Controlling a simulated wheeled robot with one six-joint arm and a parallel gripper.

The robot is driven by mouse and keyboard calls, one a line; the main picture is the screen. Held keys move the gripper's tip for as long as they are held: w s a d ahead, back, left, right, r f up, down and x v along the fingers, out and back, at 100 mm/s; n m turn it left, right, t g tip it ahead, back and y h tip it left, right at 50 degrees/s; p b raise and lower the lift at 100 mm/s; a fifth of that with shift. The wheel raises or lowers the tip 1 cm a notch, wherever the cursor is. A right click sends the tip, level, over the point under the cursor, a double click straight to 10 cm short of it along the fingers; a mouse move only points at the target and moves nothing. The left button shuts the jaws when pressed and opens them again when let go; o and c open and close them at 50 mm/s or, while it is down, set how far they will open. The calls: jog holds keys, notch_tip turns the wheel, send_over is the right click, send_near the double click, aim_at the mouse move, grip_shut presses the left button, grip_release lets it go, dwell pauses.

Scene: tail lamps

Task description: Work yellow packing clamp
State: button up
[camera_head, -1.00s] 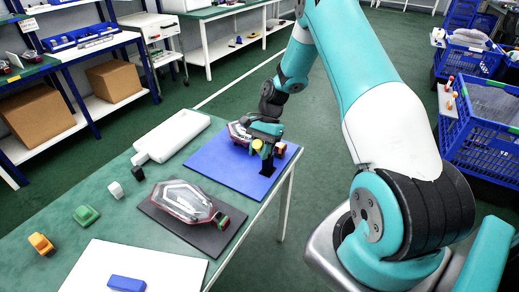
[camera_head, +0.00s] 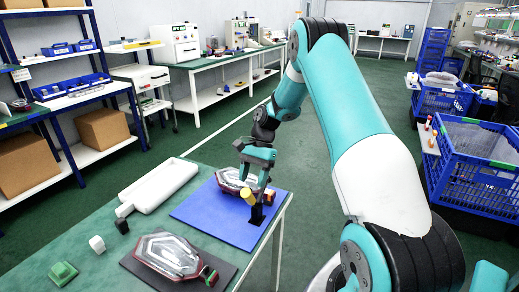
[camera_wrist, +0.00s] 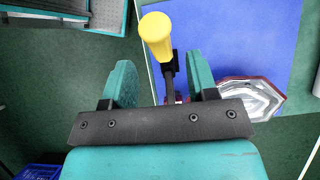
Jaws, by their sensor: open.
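The packing clamp has a yellow handle (camera_head: 247,195) on a black stand (camera_head: 257,213) at the near right part of a blue mat (camera_head: 217,218). My gripper (camera_head: 254,176) is open and empty just above the handle. In the wrist view the yellow handle (camera_wrist: 157,35) leans up on its dark lever, in line with the gap between my open fingers (camera_wrist: 160,72). I see no contact. A red-rimmed clear tail lamp (camera_head: 233,179) lies on the mat behind the clamp, partly hidden by my gripper; it also shows in the wrist view (camera_wrist: 245,97).
A second tail lamp (camera_head: 167,254) lies on a dark mat nearer me. A white tray (camera_head: 163,187), a white block (camera_head: 97,243), a black block (camera_head: 122,226) and a green piece (camera_head: 62,273) are on the green bench. Blue crates (camera_head: 475,165) stand at right.

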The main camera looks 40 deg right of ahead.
jog(key=p+v, duration=0.2)
jog(key=v, duration=0.8)
jog(key=shift+d+r, duration=0.15)
jog(key=shift+r, duration=0.1)
jog(key=shift+w, duration=0.1)
